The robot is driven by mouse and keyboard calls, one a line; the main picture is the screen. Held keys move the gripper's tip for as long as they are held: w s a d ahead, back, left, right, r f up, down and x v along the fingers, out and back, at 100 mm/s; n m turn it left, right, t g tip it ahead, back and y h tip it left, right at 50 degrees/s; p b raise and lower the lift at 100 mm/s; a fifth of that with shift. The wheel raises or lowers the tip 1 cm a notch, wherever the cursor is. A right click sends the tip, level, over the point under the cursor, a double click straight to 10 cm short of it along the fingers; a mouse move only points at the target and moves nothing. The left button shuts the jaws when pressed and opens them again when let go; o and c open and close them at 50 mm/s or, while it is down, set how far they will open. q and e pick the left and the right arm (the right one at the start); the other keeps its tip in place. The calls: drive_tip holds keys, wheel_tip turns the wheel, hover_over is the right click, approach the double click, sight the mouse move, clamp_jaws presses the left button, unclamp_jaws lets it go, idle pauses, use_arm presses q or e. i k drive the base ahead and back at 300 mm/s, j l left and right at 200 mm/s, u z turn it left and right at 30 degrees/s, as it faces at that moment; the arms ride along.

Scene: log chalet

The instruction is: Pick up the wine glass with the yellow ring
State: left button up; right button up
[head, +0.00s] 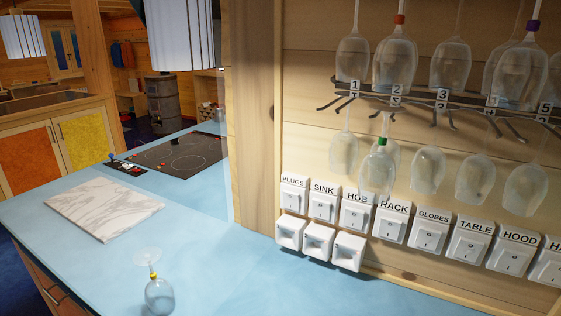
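The wine glass with the yellow ring (159,293) stands upside down on the blue countertop (226,285), near the bottom of the head view. Its bowl rests low and its round foot is on top. The yellow ring sits on the stem, just above the bowl. Neither of my grippers shows in the head view, and nothing touches the glass.
Several wine glasses hang from a numbered rack (440,103) on the right wall, some with coloured rings. Switches (431,234) line the wall below. A marble board (104,211) and a hob (183,151) lie further back. A lamp (183,35) hangs above. Countertop around the glass is clear.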

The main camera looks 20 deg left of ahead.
sight(159, 295)
drive_tip(key=u, duration=1.35)
drive_tip(key=i+l, duration=0.05)
